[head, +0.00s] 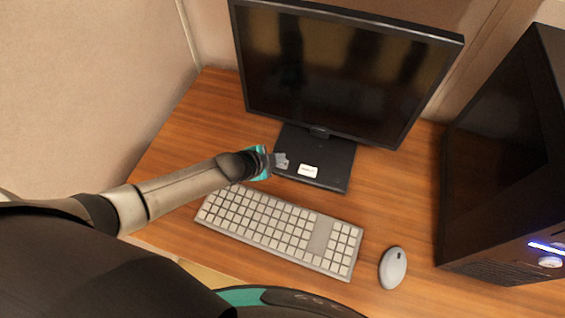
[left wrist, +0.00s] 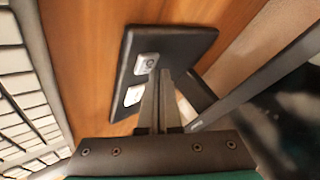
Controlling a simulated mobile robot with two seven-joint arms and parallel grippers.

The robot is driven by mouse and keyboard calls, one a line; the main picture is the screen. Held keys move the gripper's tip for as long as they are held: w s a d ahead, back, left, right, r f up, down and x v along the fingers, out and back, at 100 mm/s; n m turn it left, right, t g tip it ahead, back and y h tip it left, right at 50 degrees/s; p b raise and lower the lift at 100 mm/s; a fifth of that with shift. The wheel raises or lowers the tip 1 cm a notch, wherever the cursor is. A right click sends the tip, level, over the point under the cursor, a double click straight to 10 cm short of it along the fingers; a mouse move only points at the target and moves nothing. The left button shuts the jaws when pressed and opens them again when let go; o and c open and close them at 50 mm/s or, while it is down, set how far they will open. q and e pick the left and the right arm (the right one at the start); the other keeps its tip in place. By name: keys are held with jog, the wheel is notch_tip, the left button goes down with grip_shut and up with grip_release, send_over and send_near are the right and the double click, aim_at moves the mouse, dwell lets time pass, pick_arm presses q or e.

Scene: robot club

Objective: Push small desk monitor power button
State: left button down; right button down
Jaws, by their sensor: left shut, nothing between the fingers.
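The desk monitor (head: 345,70) stands at the back of the desk with a dark screen. Its black base (head: 335,165) carries a white patch (head: 308,170) at its front. In the left wrist view the base (left wrist: 180,48) shows a grey piece with a round mark (left wrist: 148,65) and a white patch (left wrist: 133,95). I cannot tell which is the power button. My left gripper (head: 283,160) is shut and empty at the base's left front. In the left wrist view its fingertips (left wrist: 160,72) are over the base beside these pieces; contact cannot be told. My right gripper is not in view.
A grey keyboard (head: 270,225) lies just in front of the base, below my left arm. A mouse (head: 393,268) lies to its right. A black computer tower (head: 510,165) stands at the right. The desk (head: 400,185) is clear between monitor, mouse and tower.

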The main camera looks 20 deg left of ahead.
pick_arm(q)
jog(key=shift+f+b, duration=0.4)
jog(key=shift+f, duration=0.1)
dwell(0.7)
jog(key=shift+r, duration=0.1)
jog(key=shift+r+p, duration=0.9)
jog(key=shift+p, duration=0.1)
notch_tip(320, 180, up, 6)
jog(key=p, duration=0.6)
